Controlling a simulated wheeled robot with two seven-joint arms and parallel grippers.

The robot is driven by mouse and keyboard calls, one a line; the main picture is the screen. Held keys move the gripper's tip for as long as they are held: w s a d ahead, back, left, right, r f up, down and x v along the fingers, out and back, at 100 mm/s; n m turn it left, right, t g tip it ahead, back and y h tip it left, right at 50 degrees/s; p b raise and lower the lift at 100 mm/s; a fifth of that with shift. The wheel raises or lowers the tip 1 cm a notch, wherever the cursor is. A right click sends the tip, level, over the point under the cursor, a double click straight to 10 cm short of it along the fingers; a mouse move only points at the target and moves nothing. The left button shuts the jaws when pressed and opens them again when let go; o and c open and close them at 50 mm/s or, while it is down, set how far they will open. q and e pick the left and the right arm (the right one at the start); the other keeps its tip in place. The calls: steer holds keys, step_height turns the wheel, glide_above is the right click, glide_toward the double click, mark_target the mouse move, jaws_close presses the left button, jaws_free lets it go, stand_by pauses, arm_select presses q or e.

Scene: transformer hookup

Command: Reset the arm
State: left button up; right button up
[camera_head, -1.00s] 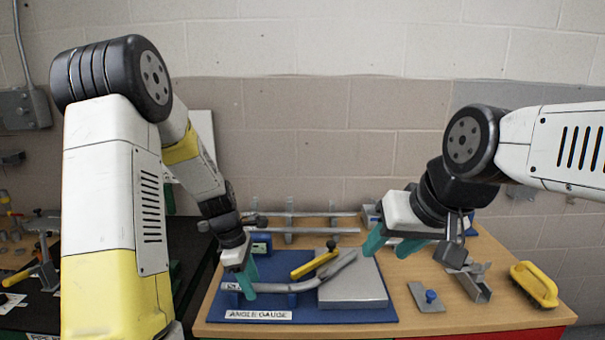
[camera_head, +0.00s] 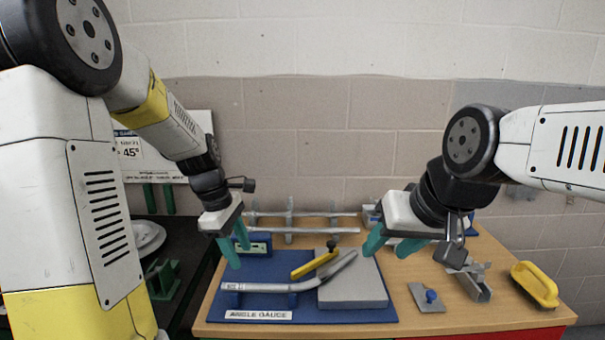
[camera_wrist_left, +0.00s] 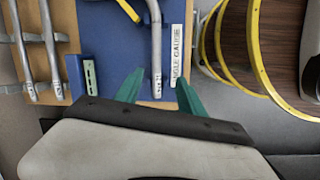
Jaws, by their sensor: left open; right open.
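My left gripper (camera_head: 238,246) is open and empty, with green fingers, above the left part of the blue angle gauge board (camera_head: 262,268). In the left wrist view its fingers (camera_wrist_left: 157,92) are spread apart, with the end of the bent grey pipe (camera_wrist_left: 156,40) beyond the gap between them. That pipe (camera_head: 270,287) lies on the gauge board, its bent end over a grey plate (camera_head: 355,290). My right gripper (camera_head: 386,246) is open and empty above the back right of the board. Its arm comes in from the right.
A yellow-handled clamp (camera_head: 315,264) sits on the board. Straight pipes (camera_head: 305,231) lie on a rack behind. A grey plate with a blue knob (camera_head: 430,298), a metal bracket (camera_head: 472,284) and a yellow brush (camera_head: 535,284) are on the right of the wooden table. A dark bench (camera_head: 180,235) stands left.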

arm_select(q)
steer(key=s+r+m+t, duration=0.5)
steer(key=s+r+m, duration=0.7)
steer(key=s+m, duration=0.4)
steer(key=shift+s+d+r, duration=0.2)
steer(key=shift+d, duration=0.2)
